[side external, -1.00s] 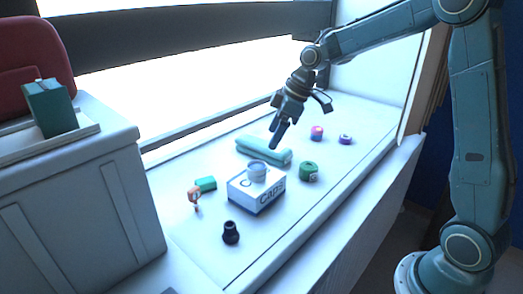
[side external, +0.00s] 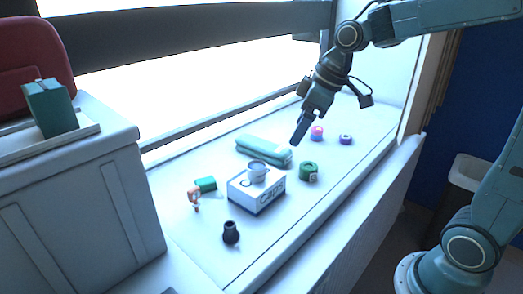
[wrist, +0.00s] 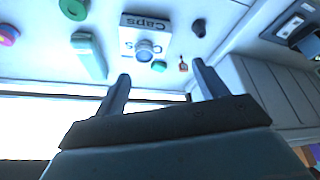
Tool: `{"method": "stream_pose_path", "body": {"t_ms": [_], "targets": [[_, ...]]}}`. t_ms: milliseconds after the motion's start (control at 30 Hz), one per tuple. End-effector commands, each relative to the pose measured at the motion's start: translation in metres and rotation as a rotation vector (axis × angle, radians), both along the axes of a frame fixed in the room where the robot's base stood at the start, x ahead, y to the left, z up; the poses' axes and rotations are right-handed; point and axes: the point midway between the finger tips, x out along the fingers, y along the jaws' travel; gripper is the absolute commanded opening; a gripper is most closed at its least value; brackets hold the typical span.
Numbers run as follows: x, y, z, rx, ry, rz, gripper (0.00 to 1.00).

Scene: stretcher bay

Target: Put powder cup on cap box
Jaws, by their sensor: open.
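The powder cup (side external: 257,171), a small pale grey-blue cup, stands upright on top of the cap box (side external: 269,199), a white box with "Caps" printed on its side. In the wrist view the cup (wrist: 144,49) also shows over the box (wrist: 126,36), beyond the fingers. My gripper (side external: 299,136) is above the bench, up and to the right of the box, clear of the cup. In the wrist view my gripper (wrist: 160,80) has its two fingers wide apart with nothing between them.
A teal rolled cloth (side external: 263,151) lies behind the box and a green tape roll (side external: 308,171) to its right. A black bottle-shaped item (side external: 231,233), a green block (side external: 206,184) and an orange item (side external: 194,195) are nearby. A pink item (side external: 317,132) and purple ring (side external: 346,139) lie farther right.

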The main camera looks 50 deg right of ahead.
Motion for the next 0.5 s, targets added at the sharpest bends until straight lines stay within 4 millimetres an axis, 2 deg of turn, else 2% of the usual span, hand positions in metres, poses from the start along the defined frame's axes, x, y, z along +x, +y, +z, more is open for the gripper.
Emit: {"method": "stream_pose_path", "body": {"t_ms": [33, 233, 500], "targets": [[-0.013, 0.004, 0.006, -0.003, -0.008, -0.022, 0.72], [-0.06, 0.011, 0.016, -0.002, -0.023, -0.133, 0.72], [-0.123, 0.014, 0.017, 0.015, -0.05, -0.286, 0.72]]}}
